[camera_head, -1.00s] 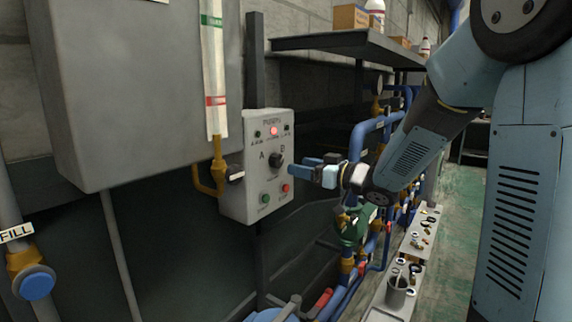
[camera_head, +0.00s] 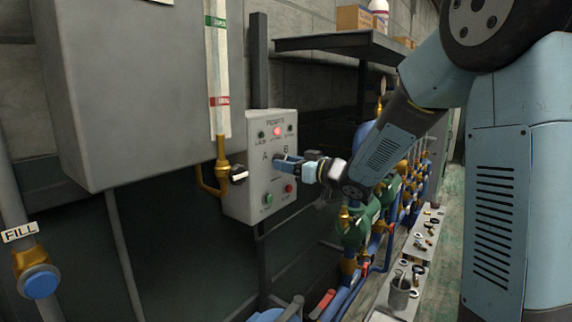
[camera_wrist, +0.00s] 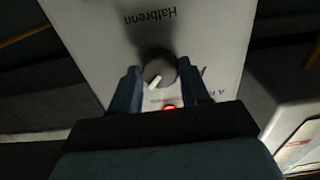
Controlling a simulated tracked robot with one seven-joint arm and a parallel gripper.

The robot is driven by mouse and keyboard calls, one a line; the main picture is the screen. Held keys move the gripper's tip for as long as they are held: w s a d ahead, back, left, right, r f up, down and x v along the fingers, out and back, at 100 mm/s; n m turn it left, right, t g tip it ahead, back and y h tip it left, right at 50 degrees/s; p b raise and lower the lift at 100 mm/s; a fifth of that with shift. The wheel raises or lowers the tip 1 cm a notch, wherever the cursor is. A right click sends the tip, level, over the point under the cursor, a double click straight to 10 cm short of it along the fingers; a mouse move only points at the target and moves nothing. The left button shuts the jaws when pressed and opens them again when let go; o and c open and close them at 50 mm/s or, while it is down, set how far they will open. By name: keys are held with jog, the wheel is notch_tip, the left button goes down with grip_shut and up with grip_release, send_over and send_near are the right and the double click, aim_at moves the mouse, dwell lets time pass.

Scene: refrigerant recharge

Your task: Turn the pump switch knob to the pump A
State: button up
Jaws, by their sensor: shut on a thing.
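The grey control box (camera_head: 256,183) hangs on the wall post, left of my arm in the head view. It bears the letters A and B, a red lamp (camera_head: 277,131), and green and red buttons below. My gripper (camera_head: 282,164) reaches its front and hides the pump switch knob there. In the wrist view the round dark knob (camera_wrist: 161,67) sits between the two blue fingers of my gripper (camera_wrist: 159,84), which is shut on it. The knob's white pointer slants down and left. The letter A shows to the right of the right finger.
A clear gauge tube (camera_head: 219,70) with a brass elbow and a small valve stands just left of the box. Blue pipes with green pumps (camera_head: 355,229) run behind and below my arm. A shelf (camera_head: 345,45) overhangs the box's right side.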

jog(key=c, duration=0.5)
jog(key=shift+o, duration=0.2)
jog(key=shift+d+n, duration=0.1)
jog(key=shift+n, duration=2.1)
jog(key=shift+n, duration=2.3)
jog(key=shift+w+d+n, duration=0.1)
jog(key=shift+n, duration=2.1)
